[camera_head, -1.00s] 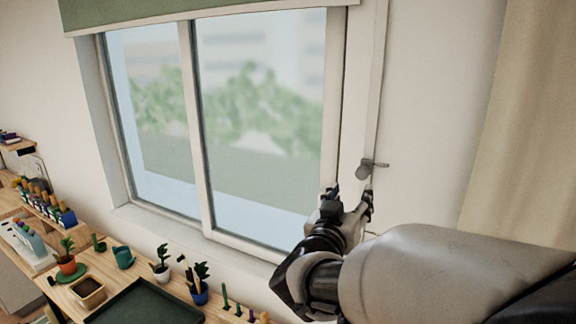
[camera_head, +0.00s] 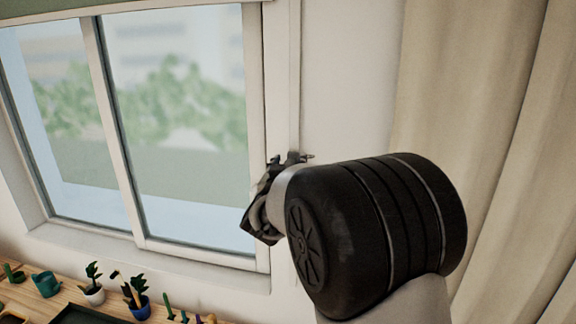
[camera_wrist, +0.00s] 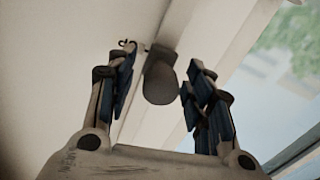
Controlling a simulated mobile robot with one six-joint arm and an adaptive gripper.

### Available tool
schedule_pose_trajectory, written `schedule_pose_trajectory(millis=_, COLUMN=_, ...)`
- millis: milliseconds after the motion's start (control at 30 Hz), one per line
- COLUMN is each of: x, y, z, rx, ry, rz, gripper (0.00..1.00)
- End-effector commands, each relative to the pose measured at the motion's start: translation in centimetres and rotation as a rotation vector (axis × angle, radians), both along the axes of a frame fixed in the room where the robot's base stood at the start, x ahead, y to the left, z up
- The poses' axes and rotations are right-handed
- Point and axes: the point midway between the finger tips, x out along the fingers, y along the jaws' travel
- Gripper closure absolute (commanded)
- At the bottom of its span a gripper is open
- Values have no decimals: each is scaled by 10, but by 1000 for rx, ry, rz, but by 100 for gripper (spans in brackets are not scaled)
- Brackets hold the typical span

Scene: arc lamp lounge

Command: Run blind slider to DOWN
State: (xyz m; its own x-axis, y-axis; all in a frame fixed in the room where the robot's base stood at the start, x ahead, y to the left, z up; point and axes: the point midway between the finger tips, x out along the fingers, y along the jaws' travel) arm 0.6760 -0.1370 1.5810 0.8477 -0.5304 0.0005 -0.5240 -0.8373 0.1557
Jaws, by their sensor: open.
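The blind slider is a grey rounded knob (camera_wrist: 160,80) with a small hooked lever (camera_wrist: 128,43) beside it. In the wrist view the knob sits between the two fingers of my gripper (camera_wrist: 160,68), which are open, with visible gaps on both sides. The pale track (camera_head: 295,75) runs vertically beside the window frame. In the head view my gripper (camera_head: 287,163) is at the track and hides most of the knob; the lever tip (camera_head: 308,156) shows at its right. The green blind (camera_head: 50,6) covers only the window's top edge.
The window (camera_head: 180,110) is left of the track, and a beige curtain (camera_head: 460,90) hangs to the right. Below left, a wooden bench (camera_head: 45,302) holds potted plants (camera_head: 138,306) and a dark tray (camera_head: 85,315). The wall between track and curtain is bare.

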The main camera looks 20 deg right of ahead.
Motion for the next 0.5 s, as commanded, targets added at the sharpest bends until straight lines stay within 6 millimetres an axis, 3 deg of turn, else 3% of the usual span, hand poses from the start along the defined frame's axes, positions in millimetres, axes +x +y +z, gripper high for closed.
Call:
schedule_pose_trajectory(millis=167, x=0, y=0, z=0, rx=0, ry=0, rz=0, gripper=53)
schedule_pose_trajectory(millis=500, x=0, y=0, z=0, rx=0, ry=0, rz=0, gripper=76)
